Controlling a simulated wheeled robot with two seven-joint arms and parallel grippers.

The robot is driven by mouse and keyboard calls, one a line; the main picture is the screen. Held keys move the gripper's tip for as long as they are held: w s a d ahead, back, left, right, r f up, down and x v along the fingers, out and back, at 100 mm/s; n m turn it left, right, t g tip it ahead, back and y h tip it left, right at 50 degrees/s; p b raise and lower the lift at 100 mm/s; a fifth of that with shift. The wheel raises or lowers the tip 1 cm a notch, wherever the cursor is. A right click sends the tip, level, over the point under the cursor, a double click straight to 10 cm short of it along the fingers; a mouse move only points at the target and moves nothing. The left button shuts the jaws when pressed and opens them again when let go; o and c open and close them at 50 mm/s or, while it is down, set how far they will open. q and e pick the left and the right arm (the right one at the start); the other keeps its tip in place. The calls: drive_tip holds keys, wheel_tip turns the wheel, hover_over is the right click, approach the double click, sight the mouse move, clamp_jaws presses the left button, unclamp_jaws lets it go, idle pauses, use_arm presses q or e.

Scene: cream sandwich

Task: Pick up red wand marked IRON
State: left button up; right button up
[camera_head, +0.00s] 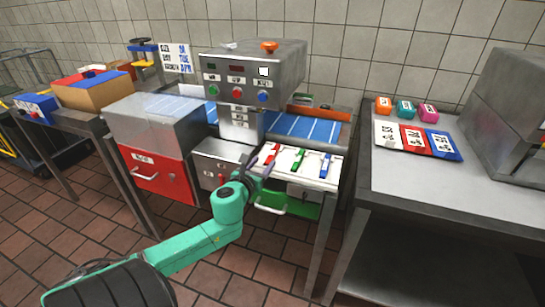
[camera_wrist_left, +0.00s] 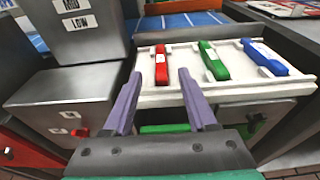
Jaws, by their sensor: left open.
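A red wand (camera_wrist_left: 161,66) lies in a slot at the left of a white tray (camera_wrist_left: 225,91). It has a white label that I cannot read. In the head view the red wand (camera_head: 272,152) lies just past my left gripper (camera_head: 260,161). In the left wrist view my left gripper (camera_wrist_left: 160,75) is open and empty, its two purple fingers pointing toward the tray with the red wand showing between them. I cannot tell the height of the fingers above the wand. My right gripper is not in view.
A green wand (camera_wrist_left: 213,60) and a blue wand (camera_wrist_left: 265,58) lie right of the red one. A grey machine with buttons (camera_head: 250,75) stands behind, left of the tray. A side table (camera_head: 470,190) at the right holds coloured blocks and a card board (camera_head: 417,140).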

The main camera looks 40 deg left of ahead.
sight(271, 154)
use_arm(q)
drive_tip(key=x, duration=0.8)
drive_tip(key=shift+f, duration=0.2)
drive_tip(key=shift+s, duration=0.1)
clamp_jaws()
